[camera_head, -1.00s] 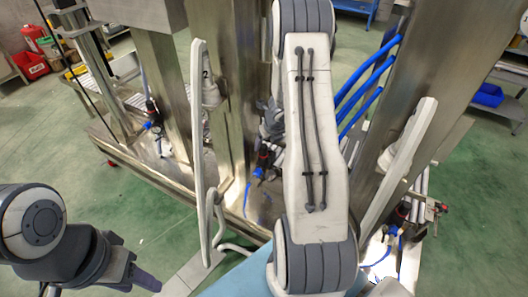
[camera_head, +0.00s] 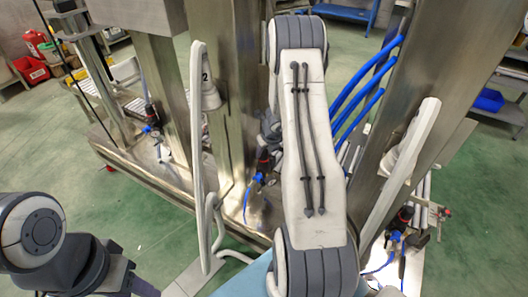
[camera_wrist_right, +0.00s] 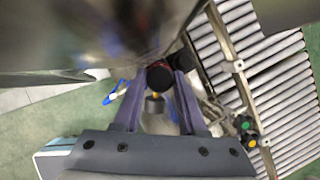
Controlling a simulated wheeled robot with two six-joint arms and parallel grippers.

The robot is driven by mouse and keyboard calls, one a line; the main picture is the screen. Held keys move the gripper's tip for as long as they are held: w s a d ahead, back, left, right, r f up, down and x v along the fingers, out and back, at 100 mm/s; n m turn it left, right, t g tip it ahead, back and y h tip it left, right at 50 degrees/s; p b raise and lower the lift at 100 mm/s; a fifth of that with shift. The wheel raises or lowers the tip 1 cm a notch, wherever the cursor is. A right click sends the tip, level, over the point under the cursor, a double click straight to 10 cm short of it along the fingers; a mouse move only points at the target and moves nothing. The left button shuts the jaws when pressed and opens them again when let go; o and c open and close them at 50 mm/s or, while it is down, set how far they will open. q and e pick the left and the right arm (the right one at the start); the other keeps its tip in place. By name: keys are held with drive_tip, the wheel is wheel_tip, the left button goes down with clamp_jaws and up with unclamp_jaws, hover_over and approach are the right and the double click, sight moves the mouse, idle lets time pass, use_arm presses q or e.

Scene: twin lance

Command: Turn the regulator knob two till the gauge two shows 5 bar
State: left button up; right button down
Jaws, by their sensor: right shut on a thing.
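My right gripper (camera_wrist_right: 158,88) shows in the right wrist view with its two purple fingers shut on a black regulator knob (camera_wrist_right: 159,76). A small yellow part and a dark round part sit just below the knob, between the fingers. In the head view a black and red regulator (camera_head: 263,160) with a blue fitting stands beside the middle steel column, and my right arm hides most of the right gripper. No gauge dial can be read in either view. My left gripper (camera_head: 143,289) is low at the left, partly cut off by the frame edge, away from the regulators.
A white lance with the label 2 (camera_head: 198,150) stands left of my right arm; another white lance (camera_head: 400,165) is at the right. Steel columns (camera_head: 228,120) and blue hoses (camera_head: 365,85) crowd the right arm. A roller conveyor (camera_wrist_right: 275,75) shows in the wrist view.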

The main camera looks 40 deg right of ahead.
drive_tip(key=n+y+p, duration=0.1)
drive_tip(key=n+p, duration=0.3)
drive_tip(key=shift+d+r+n+y, duration=0.2)
drive_tip(key=shift+n+y, duration=0.1)
drive_tip(key=shift+y, duration=0.1)
drive_tip(key=shift+f+n+g+y+p, duration=0.15)
drive_tip(key=shift+n+y+p, duration=0.15)
drive_tip(key=shift+n+p, duration=0.35)
drive_tip(key=shift+n+g+y+p, duration=0.15)
drive_tip(key=shift+n+y+p, duration=0.2)
drive_tip(key=shift+n, duration=0.5)
drive_tip(key=shift+c, duration=2.3)
unclamp_jaws()
drive_tip(key=p+v, duration=0.1)
drive_tip(key=v, duration=0.9)
